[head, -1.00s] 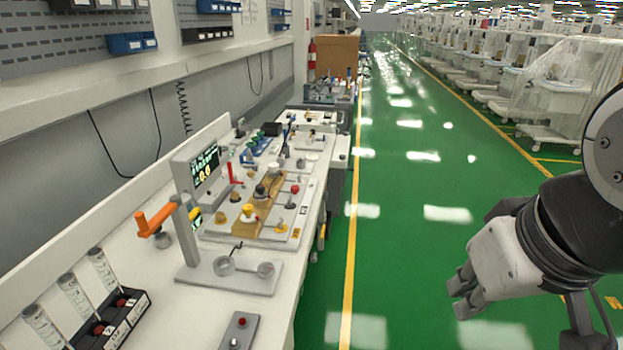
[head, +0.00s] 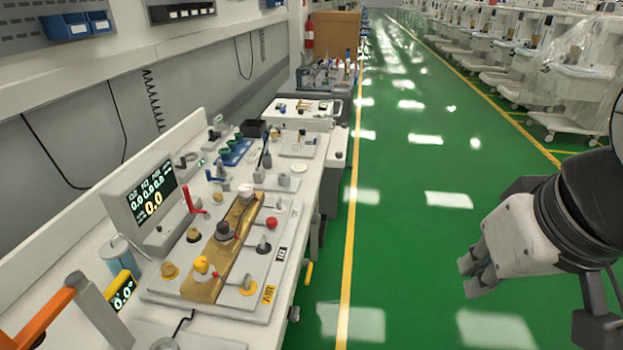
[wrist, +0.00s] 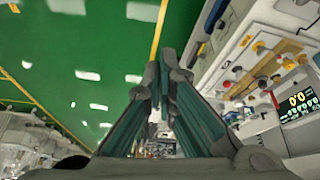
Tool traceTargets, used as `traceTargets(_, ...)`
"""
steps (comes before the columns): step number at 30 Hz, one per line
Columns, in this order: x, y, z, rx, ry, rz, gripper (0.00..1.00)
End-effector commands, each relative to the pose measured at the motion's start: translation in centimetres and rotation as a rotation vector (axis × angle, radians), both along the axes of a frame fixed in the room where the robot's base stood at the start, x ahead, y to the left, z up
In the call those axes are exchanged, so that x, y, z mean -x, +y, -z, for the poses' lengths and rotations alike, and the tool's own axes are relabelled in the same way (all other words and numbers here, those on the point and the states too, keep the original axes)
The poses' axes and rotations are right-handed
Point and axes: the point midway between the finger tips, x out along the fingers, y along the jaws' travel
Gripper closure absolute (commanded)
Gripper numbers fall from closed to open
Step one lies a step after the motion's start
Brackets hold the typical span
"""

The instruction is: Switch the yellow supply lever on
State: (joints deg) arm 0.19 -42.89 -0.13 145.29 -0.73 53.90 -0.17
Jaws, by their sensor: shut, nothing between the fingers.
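In the head view a panel (head: 160,292) on the bench carries a brass block (head: 213,284) with a yellow knob (head: 201,264) at its near end. To the right of the knob, a small lever on a yellow round base (head: 248,288) sits beside a yellow AIR label (head: 268,294). Its exact angle is too small to tell. My gripper (head: 472,277) is shut and empty over the green floor, well to the right of the bench and apart from the panel. In the wrist view its fingers (wrist: 165,88) are together, with the panel to their right.
A display (head: 151,195) stands behind the panel, with a red lever (head: 190,200) to its right. An orange handle (head: 45,318) sticks up at the near left. A yellow handle (head: 308,273) is on the bench's front side. The green aisle (head: 400,250) is clear.

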Motion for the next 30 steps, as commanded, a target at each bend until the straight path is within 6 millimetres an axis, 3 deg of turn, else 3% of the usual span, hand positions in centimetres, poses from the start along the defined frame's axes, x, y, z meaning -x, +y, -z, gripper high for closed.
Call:
traceTargets(8,-1.0,0.2,0.6,-0.021,0.011,0.028,1.0)
traceTargets(11,-3.2,0.8,2.1,-0.073,0.036,0.1,1.0)
traceTargets(14,-6.6,1.8,4.4,-0.153,0.076,0.222,1.0)
traceTargets(23,-17.9,5.3,14.3,-0.406,0.236,0.712,1.0)
traceTargets(30,-25.6,7.9,24.8,-0.549,0.374,1.149,1.0)
